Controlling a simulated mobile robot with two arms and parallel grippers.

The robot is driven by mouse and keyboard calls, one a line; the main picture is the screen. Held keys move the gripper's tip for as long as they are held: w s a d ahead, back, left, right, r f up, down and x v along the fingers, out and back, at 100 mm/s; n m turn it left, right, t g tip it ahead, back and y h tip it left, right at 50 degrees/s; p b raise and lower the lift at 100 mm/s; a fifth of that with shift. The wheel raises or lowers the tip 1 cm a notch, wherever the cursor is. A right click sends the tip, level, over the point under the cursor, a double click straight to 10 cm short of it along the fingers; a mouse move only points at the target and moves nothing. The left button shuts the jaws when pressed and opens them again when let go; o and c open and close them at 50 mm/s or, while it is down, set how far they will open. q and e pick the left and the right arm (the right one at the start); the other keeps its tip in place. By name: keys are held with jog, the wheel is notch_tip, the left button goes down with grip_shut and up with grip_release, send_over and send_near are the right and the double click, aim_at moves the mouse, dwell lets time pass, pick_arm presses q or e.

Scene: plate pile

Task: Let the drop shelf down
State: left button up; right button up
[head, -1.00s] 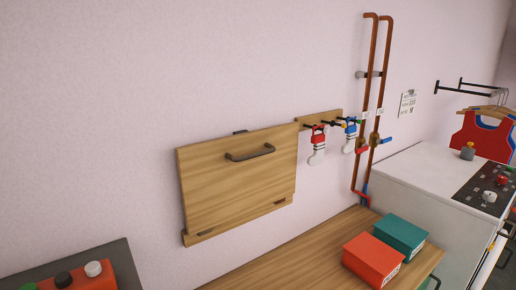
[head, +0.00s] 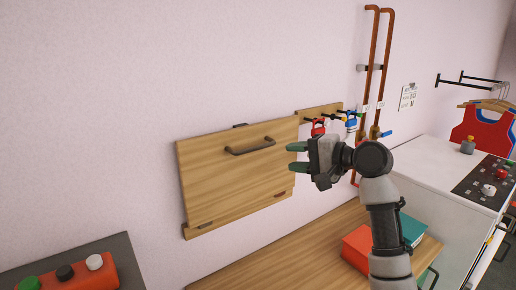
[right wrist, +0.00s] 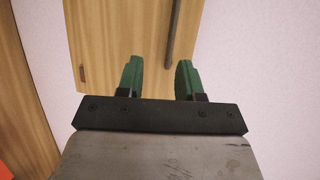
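The drop shelf (head: 225,187) is a wooden panel folded up flat against the wall, with a dark bar handle (head: 250,150) near its top edge. My right gripper (head: 292,156) is in front of the shelf's right edge, to the right of the handle, with its green fingers pointing left. In the right wrist view its two fingers (right wrist: 157,80) are apart with nothing between them. The shelf panel (right wrist: 112,45) and the dark handle (right wrist: 174,35) show beyond the fingertips there. My left gripper is not in view.
A wooden counter (head: 270,262) lies below, with a red box (head: 356,250) and a teal box (head: 412,229) partly behind my right arm. Hooks with hanging items (head: 318,127) and copper pipes (head: 385,70) are right of the shelf. A button panel (head: 75,272) is at lower left.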

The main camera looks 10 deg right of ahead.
aim_at(260, 148)
jog(key=p+x, duration=0.1)
jog(key=x, duration=0.2)
jog(key=r+p+x, duration=0.1)
jog(key=x, duration=0.2)
jog(key=r+p+x, duration=0.1)
jog(key=x, duration=0.2)
jog(key=shift+w+a+f+p, duration=0.15)
jog(key=shift+w+a+p, duration=0.2)
jog(key=shift+w, duration=0.15)
jog(key=shift+w+a+f, duration=0.15)
jog(key=shift+w+a, duration=0.1)
jog(key=shift+c, duration=0.3)
grip_shut()
